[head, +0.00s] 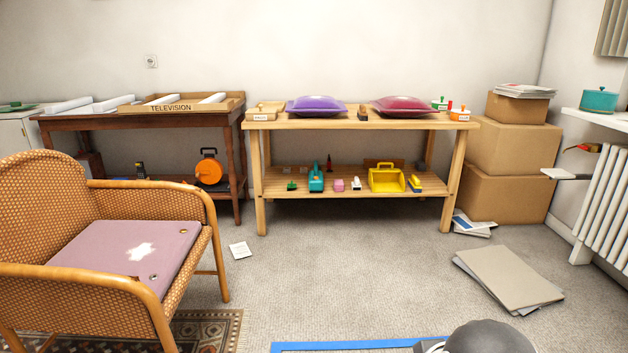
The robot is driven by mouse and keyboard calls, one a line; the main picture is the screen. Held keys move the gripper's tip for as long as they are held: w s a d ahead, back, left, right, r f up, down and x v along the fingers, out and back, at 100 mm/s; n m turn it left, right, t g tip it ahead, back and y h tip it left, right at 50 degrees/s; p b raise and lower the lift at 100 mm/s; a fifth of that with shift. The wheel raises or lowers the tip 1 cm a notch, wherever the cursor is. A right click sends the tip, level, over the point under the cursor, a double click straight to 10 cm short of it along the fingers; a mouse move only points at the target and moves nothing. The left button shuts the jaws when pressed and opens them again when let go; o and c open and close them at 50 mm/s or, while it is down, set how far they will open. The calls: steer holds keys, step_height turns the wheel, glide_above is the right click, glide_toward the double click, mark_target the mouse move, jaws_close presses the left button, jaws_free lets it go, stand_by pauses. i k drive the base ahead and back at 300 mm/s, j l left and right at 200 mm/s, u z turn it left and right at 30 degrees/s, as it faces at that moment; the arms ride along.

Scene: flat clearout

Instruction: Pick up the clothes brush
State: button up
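A small brown block-like thing (363,113) stands on the light wooden table between two cushions. It may be the clothes brush, but it is too small to be sure. Other small things on the lower shelf, such as a yellow and blue one (414,184), are also too small to name surely. My gripper is not in view; only a rounded dark grey part, probably of my arm, shows at the bottom edge.
The light wooden table (330,122) holds a purple cushion (315,105) and a dark red cushion (404,106). A wicker armchair (40,200) stands at left front. Flat cardboard (508,277) lies on the floor at right. Carpet before the table is mostly clear.

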mark_target(362, 115)
steer(key=i, duration=2.35)
